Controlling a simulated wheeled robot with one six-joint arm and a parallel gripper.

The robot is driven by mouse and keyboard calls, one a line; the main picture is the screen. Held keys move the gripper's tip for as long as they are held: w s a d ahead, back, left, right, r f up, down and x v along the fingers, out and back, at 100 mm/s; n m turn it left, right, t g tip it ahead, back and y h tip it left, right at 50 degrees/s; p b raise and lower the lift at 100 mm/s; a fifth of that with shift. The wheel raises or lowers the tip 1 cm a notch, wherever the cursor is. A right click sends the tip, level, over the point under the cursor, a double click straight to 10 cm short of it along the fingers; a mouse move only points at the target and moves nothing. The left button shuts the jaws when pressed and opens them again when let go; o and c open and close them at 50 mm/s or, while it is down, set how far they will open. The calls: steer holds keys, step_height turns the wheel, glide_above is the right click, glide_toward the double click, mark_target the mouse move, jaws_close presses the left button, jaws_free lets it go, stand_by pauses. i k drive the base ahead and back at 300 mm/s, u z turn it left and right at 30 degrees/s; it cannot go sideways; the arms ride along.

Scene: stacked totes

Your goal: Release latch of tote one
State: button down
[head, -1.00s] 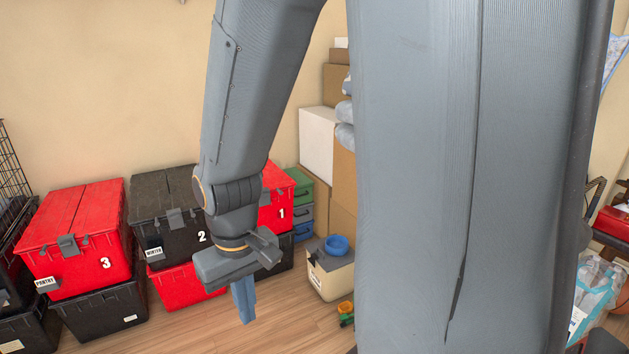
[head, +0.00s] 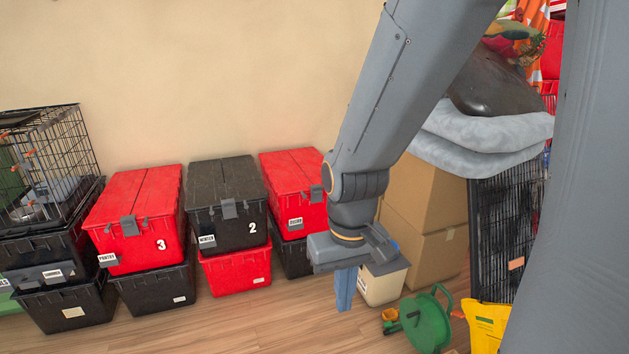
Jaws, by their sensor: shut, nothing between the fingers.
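Tote one is the red tote (head: 290,168) at the right end of the row, on top of a black tote. Its number is hidden behind my arm in this view. A grey latch (head: 317,193) on its front shows partly beside my arm, and whether it is fastened cannot be told. A small label (head: 295,224) sits on its front. My gripper (head: 345,290) points down with its blue fingers together and empty. In the picture it is below and right of tote one, apart from the latch.
Black tote 2 (head: 222,178) stands left of tote one on a red tote, and red tote 3 (head: 135,200) is further left. A beige bin (head: 384,284) is behind my gripper. A green reel (head: 427,322) and a yellow item (head: 487,322) lie right. Floor in front is clear.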

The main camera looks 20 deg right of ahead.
mark_target(316, 190)
steer(key=i, duration=1.65)
